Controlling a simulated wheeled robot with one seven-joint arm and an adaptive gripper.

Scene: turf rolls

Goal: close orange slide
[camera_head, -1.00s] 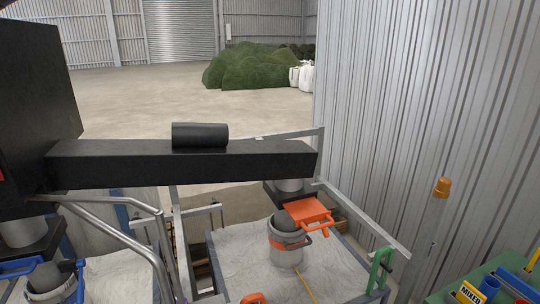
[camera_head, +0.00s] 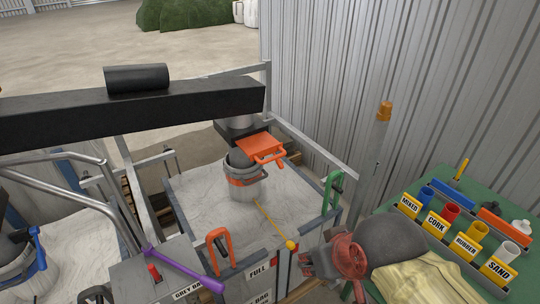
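The orange slide (camera_head: 262,148) is a flat orange plate with a loop handle on its right side. It sticks out below the dark spout block at the end of the black beam, above a grey bucket with an orange band (camera_head: 243,182). How far it is pulled out is hard to judge. What looks like my gripper (camera_head: 328,272), with a reddish body, a dark grey cap and a cream sleeve, is low at the right of centre. It is clear of the slide, nearer the camera. Its fingertips are hard to make out.
The bucket hangs over a white bulk bag (camera_head: 200,205) in a metal frame. A green handle (camera_head: 333,190) and an orange handle (camera_head: 218,248) stand on the frame. A purple bar (camera_head: 183,273) lies at the front. A green table (camera_head: 440,215) with labelled tubes is right.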

